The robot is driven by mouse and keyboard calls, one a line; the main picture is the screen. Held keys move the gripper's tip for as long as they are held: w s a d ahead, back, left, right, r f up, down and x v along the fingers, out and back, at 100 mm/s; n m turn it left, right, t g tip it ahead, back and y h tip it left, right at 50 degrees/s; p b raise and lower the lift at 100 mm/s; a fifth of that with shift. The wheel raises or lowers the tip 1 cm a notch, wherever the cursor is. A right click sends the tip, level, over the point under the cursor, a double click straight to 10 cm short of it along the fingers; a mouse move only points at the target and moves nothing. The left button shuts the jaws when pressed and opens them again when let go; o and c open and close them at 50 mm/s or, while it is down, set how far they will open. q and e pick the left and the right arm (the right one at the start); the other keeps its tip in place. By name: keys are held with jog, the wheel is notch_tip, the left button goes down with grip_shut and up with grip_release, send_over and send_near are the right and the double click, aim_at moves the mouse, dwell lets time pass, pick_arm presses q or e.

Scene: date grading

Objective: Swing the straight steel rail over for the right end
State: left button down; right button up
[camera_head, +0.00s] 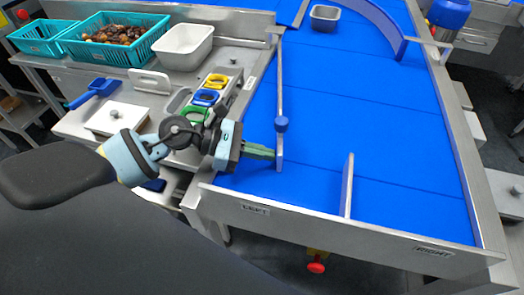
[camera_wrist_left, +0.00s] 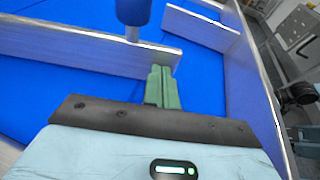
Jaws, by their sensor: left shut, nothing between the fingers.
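The straight steel rail (camera_head: 280,85) runs lengthwise along the left part of the blue belt, from a pivot at the far left edge. A blue knob (camera_head: 281,124) stands on it near its free end, left of the short divider (camera_head: 347,185). My left gripper (camera_head: 273,154) is shut and empty, its green fingertips at the left face of the rail's free end. In the left wrist view the fingertips (camera_wrist_left: 162,75) are right against or very near the rail (camera_wrist_left: 90,45); contact is not certain. My right gripper is not in view.
The end plate carries a LEFT label (camera_head: 255,209) and a RIGHT label (camera_head: 434,251). The belt right of the rail is bare up to the divider. A curved rail (camera_head: 375,22) and a small metal tin (camera_head: 325,17) are farther back. Teal crates and a white tub (camera_head: 183,45) stand left.

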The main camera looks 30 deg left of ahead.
pick_arm(q)
jog(key=d, duration=0.1)
jog(key=w+d, duration=0.1)
jog(key=d, duration=0.1)
jog(key=w+d, duration=0.1)
jog(key=shift+w+d+r+p, duration=0.1)
jog(key=shift+w+d+p, duration=0.1)
jog(key=shift+d+p, duration=0.2)
jog(key=shift+w+d, duration=0.2)
jog(key=shift+d, duration=0.3)
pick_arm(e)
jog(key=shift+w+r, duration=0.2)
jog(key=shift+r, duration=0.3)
pick_arm(q)
jog(key=shift+a, duration=0.1)
